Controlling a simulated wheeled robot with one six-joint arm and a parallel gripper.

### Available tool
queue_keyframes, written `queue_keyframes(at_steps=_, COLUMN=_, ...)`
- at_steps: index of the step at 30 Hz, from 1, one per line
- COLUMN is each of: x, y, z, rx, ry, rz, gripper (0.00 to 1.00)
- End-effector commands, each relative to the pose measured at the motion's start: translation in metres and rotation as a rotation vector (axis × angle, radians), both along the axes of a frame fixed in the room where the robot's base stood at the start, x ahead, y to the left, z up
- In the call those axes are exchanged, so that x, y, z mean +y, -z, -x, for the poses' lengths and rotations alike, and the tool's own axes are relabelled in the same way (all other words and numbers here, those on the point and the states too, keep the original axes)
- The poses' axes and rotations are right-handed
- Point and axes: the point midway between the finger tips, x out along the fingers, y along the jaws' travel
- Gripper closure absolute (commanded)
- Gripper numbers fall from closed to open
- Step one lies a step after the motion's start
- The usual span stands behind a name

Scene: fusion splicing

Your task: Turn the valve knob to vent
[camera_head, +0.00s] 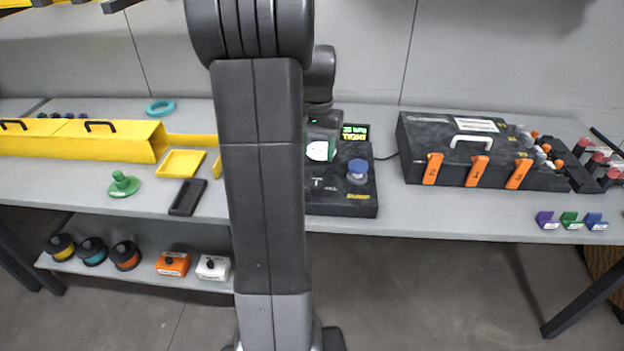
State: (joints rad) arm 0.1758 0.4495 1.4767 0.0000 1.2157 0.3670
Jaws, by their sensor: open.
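A black tester box (345,207) stands on the bench just right of my upright arm link. A blue round knob (357,168) stands upright on its right half; I cannot read a vent mark near it. A small display (355,132) at its back glows green and yellow, its lower line reading "TIGHT". A white and green round part (320,151) shows left of the knob; I cannot tell what it is. My gripper (322,127) is above the box's back left, apart from the blue knob, and open. My arm link hides much of it and the box's left side.
A black case (480,150) with orange latches stands to the right. Small coloured holders (571,222) sit at the right front edge. Left are yellow covers (80,140), a yellow tray (181,163), a black tray (187,197) and a green knobbed piece (121,184).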

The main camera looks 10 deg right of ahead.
Motion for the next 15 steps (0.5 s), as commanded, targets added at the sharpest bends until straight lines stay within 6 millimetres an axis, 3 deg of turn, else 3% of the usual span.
queue_keyframes(at_steps=9, x=0.000, y=0.070, z=0.001, rx=0.005, ry=-0.001, rz=-0.001, gripper=0.48)
queue_keyframes(at_steps=15, x=0.000, y=0.098, z=0.001, rx=0.003, ry=-0.001, rz=-0.001, gripper=0.48)
